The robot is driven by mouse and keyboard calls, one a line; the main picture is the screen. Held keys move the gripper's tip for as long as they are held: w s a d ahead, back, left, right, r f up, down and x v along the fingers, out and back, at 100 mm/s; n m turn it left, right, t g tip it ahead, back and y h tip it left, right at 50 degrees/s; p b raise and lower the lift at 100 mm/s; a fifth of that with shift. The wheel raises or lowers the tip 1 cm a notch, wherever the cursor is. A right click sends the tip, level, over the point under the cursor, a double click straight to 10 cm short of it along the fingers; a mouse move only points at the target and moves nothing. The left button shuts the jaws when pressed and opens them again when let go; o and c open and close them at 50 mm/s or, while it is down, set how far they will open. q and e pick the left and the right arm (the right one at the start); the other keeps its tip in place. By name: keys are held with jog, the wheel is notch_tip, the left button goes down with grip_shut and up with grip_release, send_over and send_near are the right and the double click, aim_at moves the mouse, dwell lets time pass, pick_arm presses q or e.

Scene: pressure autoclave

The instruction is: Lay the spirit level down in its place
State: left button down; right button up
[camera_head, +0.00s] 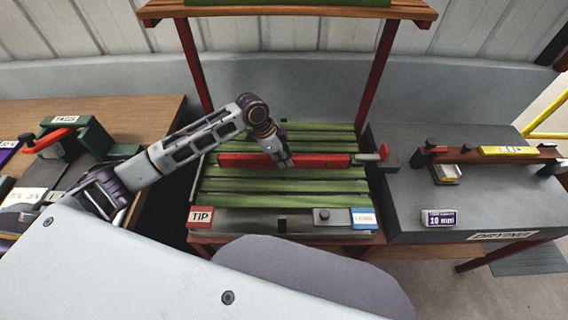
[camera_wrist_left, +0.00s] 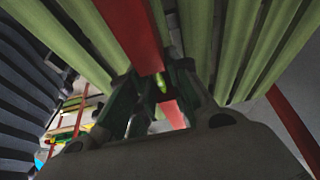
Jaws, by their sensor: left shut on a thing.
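The spirit level is a long red bar (camera_head: 325,161) that lies crosswise over the green slats (camera_head: 290,187) of the middle bench in the head view. My left gripper (camera_head: 281,161) comes down on it near its middle and is shut on it. In the left wrist view the red level (camera_wrist_left: 135,35) runs between the fingers of the left gripper (camera_wrist_left: 160,98), with a small green vial showing there. I cannot tell whether the level touches the slats or is slightly above them. My right gripper is not in view.
A red TIP sign (camera_head: 201,216) and a blue-white label (camera_head: 363,218) stand at the bench's front edge. Red posts carry a shelf (camera_head: 290,11) behind. A grey block (camera_head: 470,205) with a dark-red beam (camera_head: 470,155) is at right. A green TAGS holder (camera_head: 92,138) is at left.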

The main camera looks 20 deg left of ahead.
pick_arm(q)
jog(key=shift+f, duration=1.55)
jog(key=shift+f, duration=0.1)
jog(key=c, duration=1.3)
grip_release()
jog(key=shift+v, duration=6.05)
jog(key=shift+s, duration=0.1)
